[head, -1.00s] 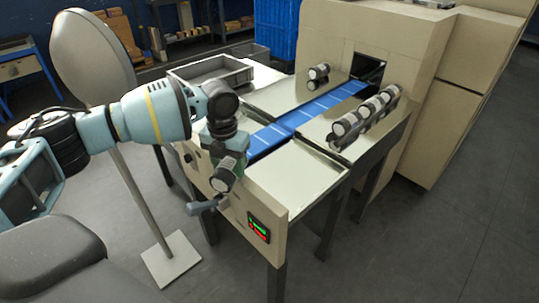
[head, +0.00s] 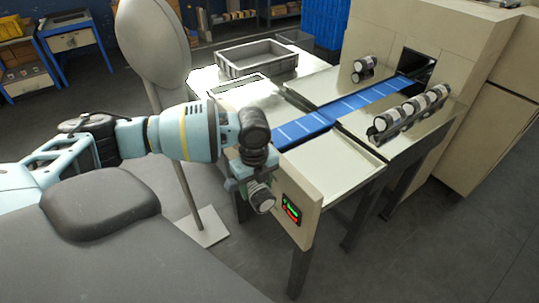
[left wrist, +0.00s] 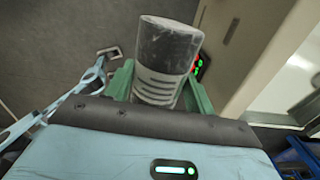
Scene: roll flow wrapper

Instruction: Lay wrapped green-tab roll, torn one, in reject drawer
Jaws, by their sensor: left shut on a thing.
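My left gripper (head: 254,180) is shut on a wrapped roll (head: 262,198) in front of the machine's front panel, clear of any surface. In the left wrist view the roll (left wrist: 166,55) stands out between the green fingers (left wrist: 160,90). Its wrap is dark and clear with pale label stripes, and its end is grey. I cannot make out a green tab or a tear on it. I cannot pick out the reject drawer for certain. My right gripper is in no view.
The front panel with red and green lights (head: 291,207) is close to the held roll. A blue belt (head: 335,112) runs into the machine. Several rolls (head: 408,110) lie on the right plate, others (head: 363,68) on the far plate. A grey tray (head: 255,69) stands on the table behind.

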